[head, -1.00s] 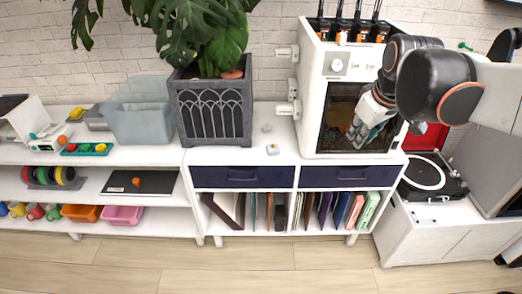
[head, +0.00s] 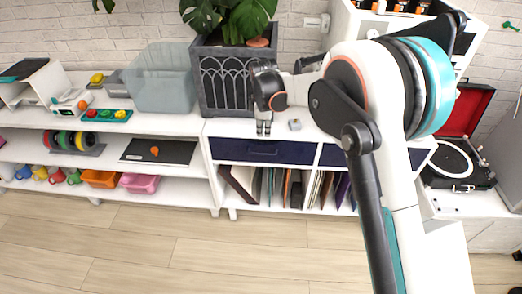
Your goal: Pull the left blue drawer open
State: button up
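The left blue drawer (head: 263,151) is a dark navy front with a handle bar in the white cabinet, and it is closed. The right blue drawer (head: 330,155) beside it is also closed and is mostly hidden behind my arm. My gripper (head: 263,130) points down over the cabinet top, just above and behind the left drawer's front edge. Its two fingers show with a small gap and nothing between them. It appears clear of the drawer handle.
A planter (head: 224,84) stands close behind my gripper. A small light-coloured object (head: 294,125) lies on the cabinet top to its right. Folders (head: 275,186) fill the shelf below. The wood floor (head: 150,255) in front is clear. A record player (head: 452,165) stands at the right.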

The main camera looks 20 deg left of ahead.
jog(key=f, duration=0.2)
jog(key=b, duration=0.5)
send_near(262, 150)
jog(key=f, duration=0.2)
jog(key=s+f, duration=0.1)
jog(key=f, duration=0.3)
jog(key=shift+s+d, duration=0.25)
jog(key=shift+d, duration=0.15)
grip_shut()
